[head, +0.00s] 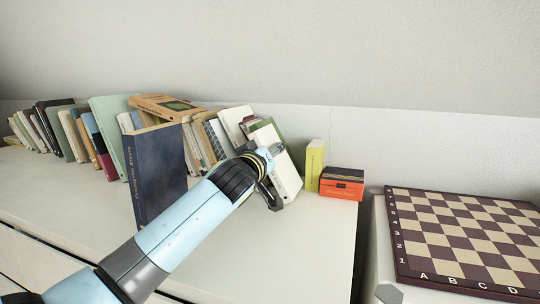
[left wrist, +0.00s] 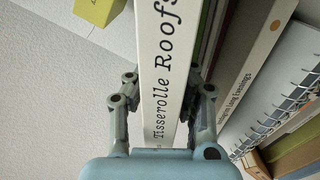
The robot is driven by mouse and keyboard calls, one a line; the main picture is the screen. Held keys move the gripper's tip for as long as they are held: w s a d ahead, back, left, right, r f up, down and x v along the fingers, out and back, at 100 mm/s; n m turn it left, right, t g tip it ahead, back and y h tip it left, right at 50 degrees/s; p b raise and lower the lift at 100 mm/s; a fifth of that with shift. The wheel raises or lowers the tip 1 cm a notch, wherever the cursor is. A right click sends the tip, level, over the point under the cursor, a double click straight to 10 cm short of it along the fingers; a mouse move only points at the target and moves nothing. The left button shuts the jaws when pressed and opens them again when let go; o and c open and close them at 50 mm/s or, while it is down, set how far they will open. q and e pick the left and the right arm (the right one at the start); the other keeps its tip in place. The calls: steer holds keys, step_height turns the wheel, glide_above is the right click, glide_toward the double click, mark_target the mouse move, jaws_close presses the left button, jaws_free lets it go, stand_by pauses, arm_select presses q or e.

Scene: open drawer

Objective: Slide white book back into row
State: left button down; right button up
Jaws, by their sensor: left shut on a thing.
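The white book (head: 285,179) leans at the right end of the row in the head view. Its white spine with dark lettering (left wrist: 167,60) fills the middle of the left wrist view. My left gripper (head: 272,176) is shut on this book, with one finger on each side of the spine (left wrist: 164,104). The row of books (head: 205,135) runs to the left, and several books beside the white one lean too. A green book (head: 288,142) shows just behind the white book. My right gripper is not in view.
A yellow book (head: 315,165) stands right of the white book, beside a stacked orange and black pair (head: 341,184). A dark blue book (head: 155,172) stands forward of the row. A chessboard (head: 465,240) lies at the right. The front of the white top (head: 290,245) is clear.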

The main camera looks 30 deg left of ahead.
arm_select(q)
steer(key=shift+r, duration=0.1)
steer(key=shift+w, duration=0.25)
steer(key=shift+w+a, duration=0.1)
steer(key=shift+w, duration=0.2)
steer(key=c, duration=1.1)
jaws_free()
steer(key=shift+o, duration=0.2)
steer(key=shift+s, duration=0.25)
steer(key=v, duration=1.1)
steer(key=shift+s, duration=0.25)
